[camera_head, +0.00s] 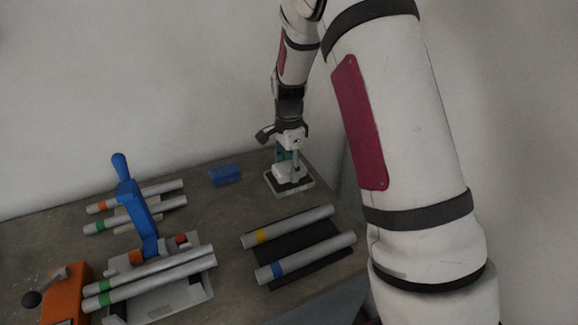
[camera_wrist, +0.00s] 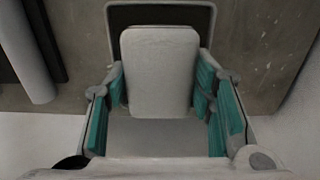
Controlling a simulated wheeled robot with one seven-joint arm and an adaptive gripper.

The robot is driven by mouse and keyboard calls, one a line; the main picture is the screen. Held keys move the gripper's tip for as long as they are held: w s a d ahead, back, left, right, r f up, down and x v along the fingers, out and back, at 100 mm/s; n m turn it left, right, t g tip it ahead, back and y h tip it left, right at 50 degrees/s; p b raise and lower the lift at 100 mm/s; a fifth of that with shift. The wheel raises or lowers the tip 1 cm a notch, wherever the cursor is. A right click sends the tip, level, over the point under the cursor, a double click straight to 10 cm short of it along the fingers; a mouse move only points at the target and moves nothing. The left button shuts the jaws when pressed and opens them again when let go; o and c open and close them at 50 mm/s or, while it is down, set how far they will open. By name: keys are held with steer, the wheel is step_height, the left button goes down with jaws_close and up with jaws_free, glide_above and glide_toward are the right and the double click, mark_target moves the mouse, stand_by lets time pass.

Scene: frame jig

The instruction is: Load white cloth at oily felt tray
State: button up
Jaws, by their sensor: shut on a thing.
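The white cloth (camera_head: 287,173) looks like a pale folded pad. My gripper (camera_head: 288,156) points down at the back right of the table and is shut on it. In the wrist view the cloth (camera_wrist: 160,72) sits between the teal finger pads (camera_wrist: 160,92). The felt tray (camera_head: 304,186) is a small, shallow, light-rimmed tray under the gripper, and its rim (camera_wrist: 160,4) and dark inside show behind the cloth in the wrist view. The cloth is over the tray; I cannot tell whether it touches the felt. The cloth hides much of the tray.
A blue block (camera_head: 226,175) lies left of the tray. Tubes with yellow (camera_head: 290,226) and blue (camera_head: 306,257) bands rest on a dark mat in front. A blue lever clamp (camera_head: 137,207), more banded tubes and an orange box (camera_head: 66,292) stand at left.

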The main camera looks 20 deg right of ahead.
mark_target(289, 166)
steer(key=shift+f, duration=0.5)
stand_by(1.2)
steer(key=shift+r+p, duration=0.9)
steer(key=shift+r, duration=2.65)
steer(key=shift+s, duration=0.15)
